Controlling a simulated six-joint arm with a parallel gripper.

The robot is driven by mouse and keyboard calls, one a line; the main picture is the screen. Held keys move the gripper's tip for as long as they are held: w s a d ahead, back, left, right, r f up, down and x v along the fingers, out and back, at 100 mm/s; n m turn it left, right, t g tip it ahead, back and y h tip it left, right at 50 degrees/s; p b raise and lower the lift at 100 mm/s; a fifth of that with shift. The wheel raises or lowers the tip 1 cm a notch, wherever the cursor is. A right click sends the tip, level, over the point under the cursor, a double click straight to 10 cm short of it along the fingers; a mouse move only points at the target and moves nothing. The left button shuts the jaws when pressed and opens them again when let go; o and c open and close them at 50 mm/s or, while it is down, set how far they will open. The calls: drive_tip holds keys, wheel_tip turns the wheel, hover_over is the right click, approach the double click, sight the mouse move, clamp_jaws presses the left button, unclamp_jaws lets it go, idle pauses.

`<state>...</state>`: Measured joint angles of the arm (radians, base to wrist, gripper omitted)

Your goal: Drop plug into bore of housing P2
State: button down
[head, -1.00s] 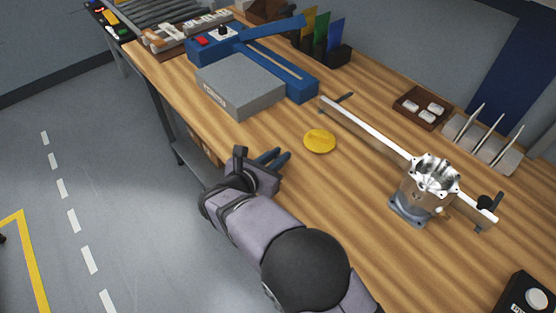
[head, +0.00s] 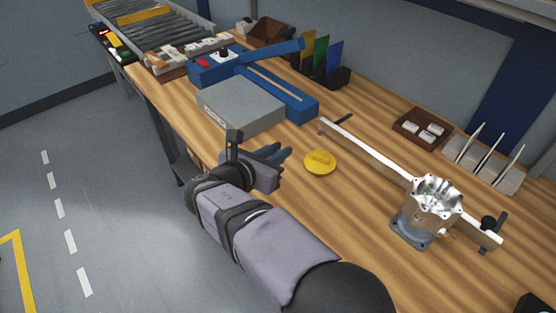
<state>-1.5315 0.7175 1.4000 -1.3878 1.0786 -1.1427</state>
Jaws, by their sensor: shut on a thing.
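One machined metal housing (head: 423,220) stands upright on the bench at the right, by the rail. Its lobed top rim faces up around an open bore (head: 437,192); I cannot read a P2 mark. My gripper (head: 284,155) is at the bench's front edge, left of the housing and well apart from it, its dark fingers pointing right. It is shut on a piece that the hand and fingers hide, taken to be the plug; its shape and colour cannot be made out.
A yellow disc (head: 320,162) with a raised bar lies just right of my fingers, apart from them. A long metal rail (head: 370,157) lies beyond it. A grey box (head: 240,105) and blue fixture (head: 290,92) stand behind. A brown tray (head: 421,127) and rack (head: 484,160) are back right.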

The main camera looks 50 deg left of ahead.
drive_tip(key=shift+w+r, duration=0.1)
drive_tip(key=shift+r, duration=0.1)
drive_tip(key=w+d+r+m+h+p, duration=0.45)
drive_tip(key=w+d+r+p, duration=0.75)
drive_tip(key=w+d, duration=0.55)
drive_tip(key=m+h+p, duration=0.1)
drive_tip(key=m+h, duration=0.4)
drive_tip(key=h, duration=0.1)
hover_over(451, 191)
drive_tip(key=s, duration=0.4)
wheel_tip(451, 191, down, 3)
drive_tip(key=shift+w+d+n+g, duration=0.1)
drive_tip(key=shift+n+g, duration=0.15)
drive_tip(key=shift+g, duration=0.15)
drive_tip(key=shift+f, duration=0.15)
wheel_tip(451, 191, down, 6)
drive_tip(key=b, duration=0.5)
